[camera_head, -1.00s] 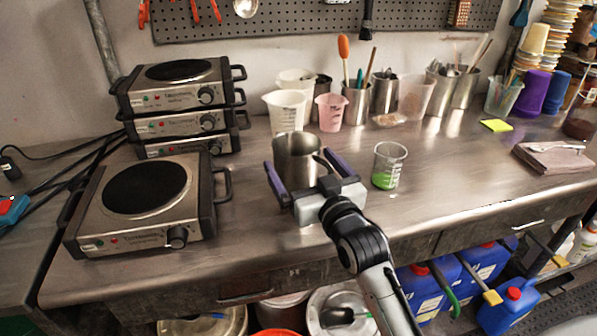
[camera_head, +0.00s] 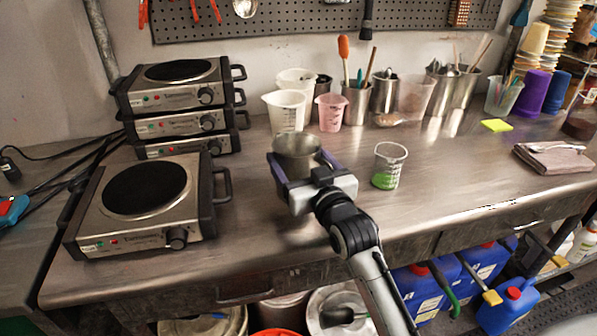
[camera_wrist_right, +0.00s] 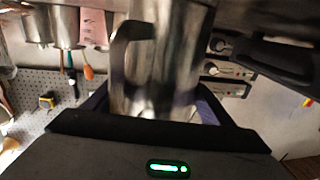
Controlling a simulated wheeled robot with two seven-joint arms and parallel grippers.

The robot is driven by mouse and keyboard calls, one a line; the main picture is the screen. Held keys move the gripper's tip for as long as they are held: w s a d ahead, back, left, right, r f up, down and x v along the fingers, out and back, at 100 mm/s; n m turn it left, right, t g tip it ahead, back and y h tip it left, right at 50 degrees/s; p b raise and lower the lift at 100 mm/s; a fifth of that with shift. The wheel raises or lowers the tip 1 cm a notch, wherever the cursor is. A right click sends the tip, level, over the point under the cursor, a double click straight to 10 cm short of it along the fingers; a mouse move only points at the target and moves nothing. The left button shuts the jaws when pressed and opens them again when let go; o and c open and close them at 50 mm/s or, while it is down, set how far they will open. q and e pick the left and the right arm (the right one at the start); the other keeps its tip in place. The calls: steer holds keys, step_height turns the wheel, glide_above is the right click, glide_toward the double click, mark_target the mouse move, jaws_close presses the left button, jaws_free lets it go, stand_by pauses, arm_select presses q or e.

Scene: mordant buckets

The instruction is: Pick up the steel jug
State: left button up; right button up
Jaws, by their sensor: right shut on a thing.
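The steel jug (camera_head: 297,150) is a shiny metal vessel on the steel bench, right of the single hot plate. My right gripper (camera_head: 300,172) is shut on it, with a purple-grey finger on either side of its body. The gripper's palm hides much of the jug's lower front in the head view. In the right wrist view the jug (camera_wrist_right: 165,60) fills the middle between the fingers, with its handle (camera_wrist_right: 122,60) on the left. I cannot tell whether its base touches the bench. My left gripper is not in view.
A beaker with green liquid (camera_head: 388,167) stands close to the right of my right gripper. A hot plate (camera_head: 150,205) is to the left, with several stacked behind it. White and pink plastic jugs (camera_head: 331,112) stand behind. The front right bench (camera_head: 450,205) is clear.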

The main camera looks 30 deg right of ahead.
steer(key=shift+r, duration=0.3)
